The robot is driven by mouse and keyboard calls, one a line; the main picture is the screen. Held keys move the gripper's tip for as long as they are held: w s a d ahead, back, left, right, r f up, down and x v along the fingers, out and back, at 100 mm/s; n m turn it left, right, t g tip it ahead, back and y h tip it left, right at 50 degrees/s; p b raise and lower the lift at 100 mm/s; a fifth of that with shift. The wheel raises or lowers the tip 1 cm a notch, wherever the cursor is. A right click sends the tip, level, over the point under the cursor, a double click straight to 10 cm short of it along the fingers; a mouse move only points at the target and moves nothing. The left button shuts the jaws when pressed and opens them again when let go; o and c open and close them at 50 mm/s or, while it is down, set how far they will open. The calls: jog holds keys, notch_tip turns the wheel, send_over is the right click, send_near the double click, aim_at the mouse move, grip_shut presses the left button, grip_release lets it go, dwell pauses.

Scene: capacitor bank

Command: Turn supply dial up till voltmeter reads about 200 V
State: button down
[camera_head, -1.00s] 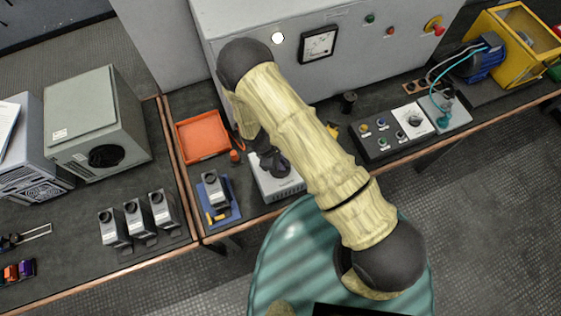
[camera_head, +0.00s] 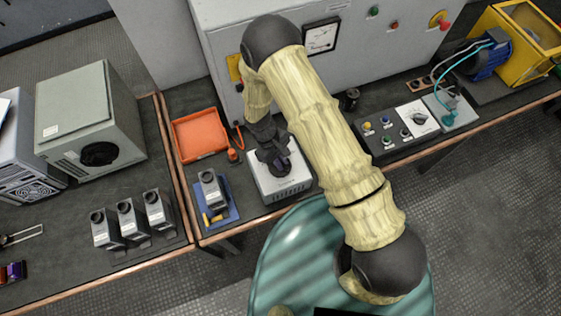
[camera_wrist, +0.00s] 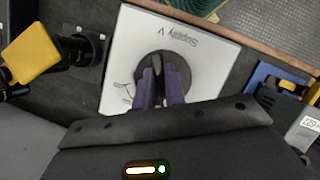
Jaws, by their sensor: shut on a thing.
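The supply box (camera_head: 282,186) is a pale box on the bench, with a dark round dial on top. In the wrist view the box's white face (camera_wrist: 212,60) reads "Supply V" upside down, and its dial (camera_wrist: 157,56) has a raised grip. My gripper (camera_head: 274,158) is over the box from above. In the wrist view my gripper's two fingers (camera_wrist: 159,86) are closed on either side of the dial's grip. The voltmeter (camera_head: 320,37) is a white-faced gauge on the grey cabinet behind. Its needle shows, but its reading is too small to tell.
An orange tray (camera_head: 200,134) and a blue stand (camera_head: 217,208) with a grey unit lie left of the supply box. A dark control panel (camera_head: 388,138) is to the right. Several grey units stand on the left bench. In the wrist view a yellow-handled part (camera_wrist: 32,55) is close by.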

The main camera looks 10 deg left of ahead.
dwell(0.4)
jog(key=c, duration=1.5)
grip_release()
jog(key=shift+o, duration=0.2)
jog(key=shift+r, duration=0.1)
jog(key=b+v, duration=0.4)
jog(key=v, duration=1.3)
jog(key=shift+w+b, duration=0.15)
jog(key=shift+b, duration=0.15)
jog(key=shift+r, duration=0.1)
